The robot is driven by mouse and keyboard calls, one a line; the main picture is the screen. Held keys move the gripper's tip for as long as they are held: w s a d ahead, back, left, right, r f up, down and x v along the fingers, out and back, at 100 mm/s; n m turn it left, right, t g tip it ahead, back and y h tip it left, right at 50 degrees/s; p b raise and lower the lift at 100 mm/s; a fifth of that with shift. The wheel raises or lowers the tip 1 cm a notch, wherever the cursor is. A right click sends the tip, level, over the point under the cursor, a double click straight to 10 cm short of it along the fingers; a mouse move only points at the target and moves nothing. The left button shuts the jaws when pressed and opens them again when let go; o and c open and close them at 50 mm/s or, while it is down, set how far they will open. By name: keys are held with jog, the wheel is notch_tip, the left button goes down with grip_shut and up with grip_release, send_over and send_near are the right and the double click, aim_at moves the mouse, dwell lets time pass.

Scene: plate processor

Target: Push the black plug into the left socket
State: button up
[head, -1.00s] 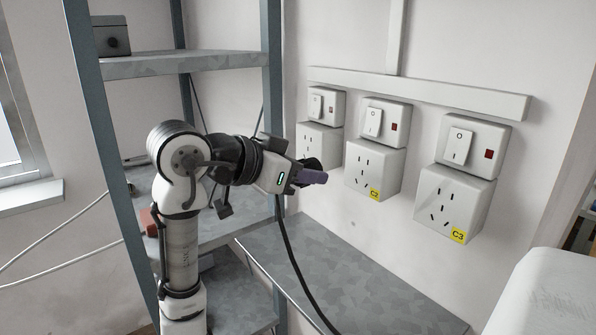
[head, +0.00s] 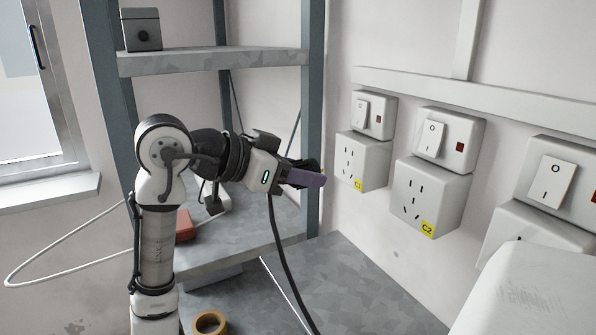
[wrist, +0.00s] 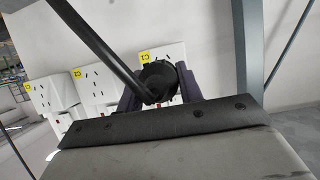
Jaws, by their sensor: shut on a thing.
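My gripper (head: 312,178) is shut on the black plug (head: 312,165), which shows behind the purple fingers in the head view. In the wrist view the plug (wrist: 158,79) sits between the fingers, with its black cable running to the upper left. In the head view the cable hangs down from the gripper. The left socket (head: 362,162), labelled C1, is a white wall box just right of the fingertips in the picture. The gap in depth is hard to tell. The plug's prongs are hidden.
The middle socket (head: 431,196), labelled C2, and a third socket (head: 505,232) are further right, with switches above. A metal shelf rack (head: 215,62) stands behind my arm. A grey bench (head: 365,285) lies below the sockets. A tape roll (head: 209,323) is at the bottom.

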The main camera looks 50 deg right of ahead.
aim_at(349, 163)
jog(key=shift+d, duration=0.15)
jog(key=shift+s+d, duration=0.3)
jog(key=shift+d, duration=0.55)
jog(key=shift+s+d, duration=0.25)
jog(key=shift+d, duration=0.65)
jog(key=shift+s+d, duration=0.3)
jog(key=shift+d, duration=0.55)
jog(key=shift+p, duration=0.45)
jog(key=shift+s+d+r+p, duration=0.15)
jog(key=shift+d, duration=0.2)
jog(key=shift+s+d+r+p, duration=0.1)
jog(key=shift+d+p, duration=0.05)
jog(key=shift+d, duration=0.2)
jog(key=shift+w+a+f, duration=0.1)
jog(key=shift+w+a, duration=0.05)
jog(key=shift+a, duration=0.25)
dwell(0.4)
jog(key=shift+w+a+f, duration=0.1)
jog(key=shift+a, duration=0.15)
jog(key=shift+w+a, duration=0.3)
jog(key=shift+a, duration=0.65)
jog(key=shift+w+a, duration=0.3)
jog(key=shift+a, duration=0.65)
